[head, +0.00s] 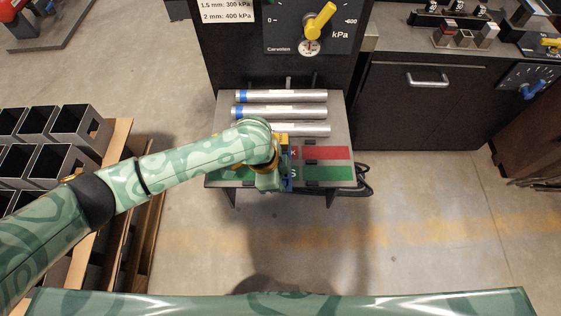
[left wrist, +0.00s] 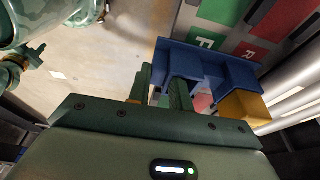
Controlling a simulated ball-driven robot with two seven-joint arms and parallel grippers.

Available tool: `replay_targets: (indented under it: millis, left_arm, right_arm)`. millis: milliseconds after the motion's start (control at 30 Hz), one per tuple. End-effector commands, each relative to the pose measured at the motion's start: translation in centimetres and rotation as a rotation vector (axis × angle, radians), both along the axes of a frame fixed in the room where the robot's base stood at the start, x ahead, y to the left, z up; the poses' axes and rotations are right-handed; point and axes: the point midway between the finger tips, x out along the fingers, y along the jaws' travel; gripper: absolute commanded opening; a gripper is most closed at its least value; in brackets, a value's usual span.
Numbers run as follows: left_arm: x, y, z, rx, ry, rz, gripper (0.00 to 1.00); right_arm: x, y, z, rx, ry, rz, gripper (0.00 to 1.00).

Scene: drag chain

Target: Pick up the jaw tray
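The jaw tray looks to be the blue holder with a yellow block at one end. In the left wrist view the blue tray (left wrist: 232,70) lies just beyond my fingers, with the yellow block (left wrist: 245,108) at its right. In the head view a strip of the blue tray (head: 289,180) shows beside my left gripper (head: 270,182), which hides the rest. In the left wrist view my left gripper (left wrist: 161,90) has its two green fingers apart, close to the tray's near side. I cannot tell whether they touch it.
The small table has a red pad (head: 326,153), a green pad (head: 330,174) and several metal tubes (head: 280,112) behind. A gauge panel (head: 310,25) stands at the back. A pallet with black boxes (head: 75,125) is at left. The floor in front is clear.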

Motion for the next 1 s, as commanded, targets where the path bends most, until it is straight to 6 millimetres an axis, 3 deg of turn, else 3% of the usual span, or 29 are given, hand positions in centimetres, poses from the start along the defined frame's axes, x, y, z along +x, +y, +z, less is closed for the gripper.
replay_targets:
  millis: [267,467,667,1000]
  left_arm:
    - [0.1,0.0,0.1,-0.001,-0.002,0.000,0.00]
    - [0.1,0.0,1.3,-0.001,-0.003,-0.001,0.00]
    - [0.1,0.0,3.7,-0.002,-0.006,-0.002,0.00]
    - [-4.7,-0.1,9.9,-0.002,-0.008,-0.003,0.00]
  right_arm:
    - [0.0,0.0,0.0,0.000,0.000,0.000,0.36]
    - [0.3,0.0,0.6,0.000,-0.007,0.000,0.36]
    - [0.9,0.0,1.9,0.000,-0.021,0.000,0.36]
    - [2.8,0.0,6.6,0.000,-0.068,0.000,0.36]
